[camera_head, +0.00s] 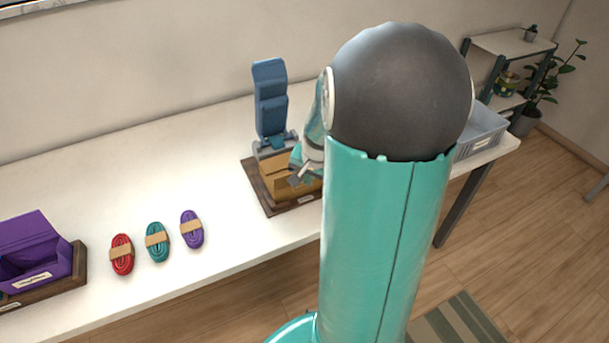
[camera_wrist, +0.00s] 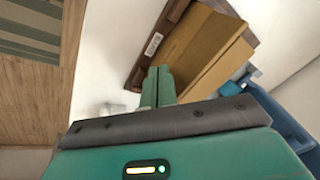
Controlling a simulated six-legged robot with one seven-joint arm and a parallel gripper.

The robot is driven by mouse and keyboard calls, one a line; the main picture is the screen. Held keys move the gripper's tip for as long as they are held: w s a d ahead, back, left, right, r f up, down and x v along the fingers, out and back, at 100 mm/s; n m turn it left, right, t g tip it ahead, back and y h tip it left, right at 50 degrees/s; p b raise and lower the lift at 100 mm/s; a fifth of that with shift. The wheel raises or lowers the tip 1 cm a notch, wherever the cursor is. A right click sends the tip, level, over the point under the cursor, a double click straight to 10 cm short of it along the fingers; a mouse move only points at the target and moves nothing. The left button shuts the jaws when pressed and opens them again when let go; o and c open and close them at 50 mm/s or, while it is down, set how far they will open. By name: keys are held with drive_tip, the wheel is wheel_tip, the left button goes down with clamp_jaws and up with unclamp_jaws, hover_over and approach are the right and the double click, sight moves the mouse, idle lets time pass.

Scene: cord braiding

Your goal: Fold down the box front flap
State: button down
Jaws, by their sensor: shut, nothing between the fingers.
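A tan cardboard box (camera_head: 273,168) sits on a dark wooden base on the table, partly hidden behind my arm. In the wrist view, the box (camera_wrist: 200,42) shows as broad tan panels beside the base's edge. I cannot tell for sure which panel is the front flap or how far it is folded. My gripper (camera_head: 299,176) is over the box's front part. In the wrist view, my gripper's green fingers (camera_wrist: 158,84) are together with nothing between them, close to the box's edge; I cannot tell whether they touch it.
A blue upright device (camera_head: 270,100) stands behind the box. Red (camera_head: 121,255), teal (camera_head: 157,242) and purple (camera_head: 191,229) cord bundles lie to the left. A purple box (camera_head: 35,245) is at far left. A grey bin (camera_head: 480,130) stands at right. The table between is clear.

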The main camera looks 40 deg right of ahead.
drive_tip(key=shift+w, duration=0.1)
drive_tip(key=shift+w+d, duration=0.2)
drive_tip(key=shift+w, duration=0.35)
drive_tip(key=shift+w+d+r, duration=0.15)
drive_tip(key=shift+w+r, duration=0.1)
drive_tip(key=shift+w, duration=0.5)
drive_tip(key=shift+w+d, duration=0.25)
drive_tip(key=shift+w, duration=0.35)
